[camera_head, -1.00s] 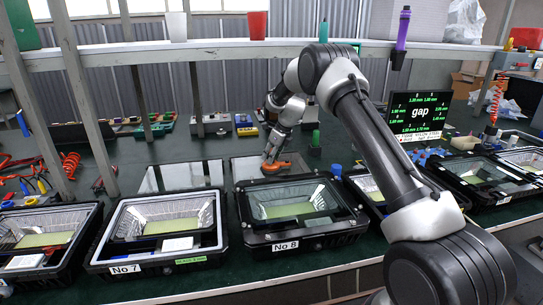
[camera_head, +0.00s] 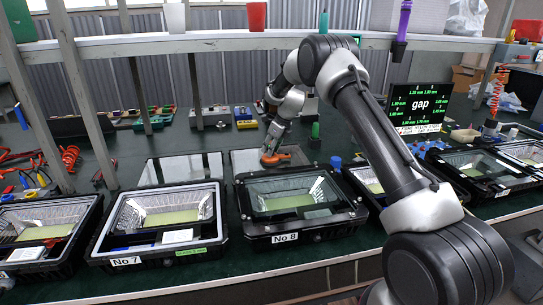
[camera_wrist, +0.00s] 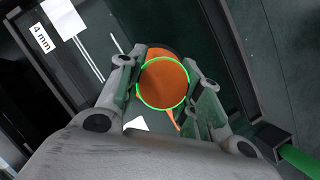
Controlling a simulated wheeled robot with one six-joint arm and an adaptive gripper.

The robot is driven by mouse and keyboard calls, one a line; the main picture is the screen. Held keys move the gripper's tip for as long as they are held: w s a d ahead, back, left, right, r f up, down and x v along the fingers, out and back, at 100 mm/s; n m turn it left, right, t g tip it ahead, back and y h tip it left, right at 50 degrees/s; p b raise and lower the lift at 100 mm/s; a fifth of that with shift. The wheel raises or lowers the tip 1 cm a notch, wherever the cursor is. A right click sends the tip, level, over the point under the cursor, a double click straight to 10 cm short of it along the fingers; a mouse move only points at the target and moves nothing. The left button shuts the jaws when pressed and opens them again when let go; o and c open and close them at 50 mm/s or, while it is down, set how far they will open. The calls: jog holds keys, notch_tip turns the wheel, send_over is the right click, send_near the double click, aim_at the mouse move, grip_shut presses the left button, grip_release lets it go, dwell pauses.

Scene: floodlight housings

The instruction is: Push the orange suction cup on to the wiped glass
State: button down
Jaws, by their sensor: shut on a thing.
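The orange suction cup (camera_head: 275,158) is at the glass pane (camera_head: 241,158) behind the housing marked No 8. My gripper (camera_head: 268,151) comes down on it from above. In the wrist view, the cup's round orange top with a bright green ring (camera_wrist: 164,84) sits between my two fingers, and my gripper (camera_wrist: 160,80) is shut on it. An orange lever sticks out below the ring. A dark rim shows behind the cup. The cup's underside is hidden, so I cannot tell whether it touches the glass.
The No 8 housing (camera_head: 300,232) stands in front of the pane, with the No 7 housing (camera_head: 125,250) to its left. More panes (camera_head: 182,168) lie behind No 7. A blue-capped item (camera_head: 336,161) and a green bottle (camera_head: 315,131) stand right of the cup. A shelf (camera_head: 220,43) crosses above.

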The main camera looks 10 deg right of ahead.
jog(key=shift+r, duration=3.05)
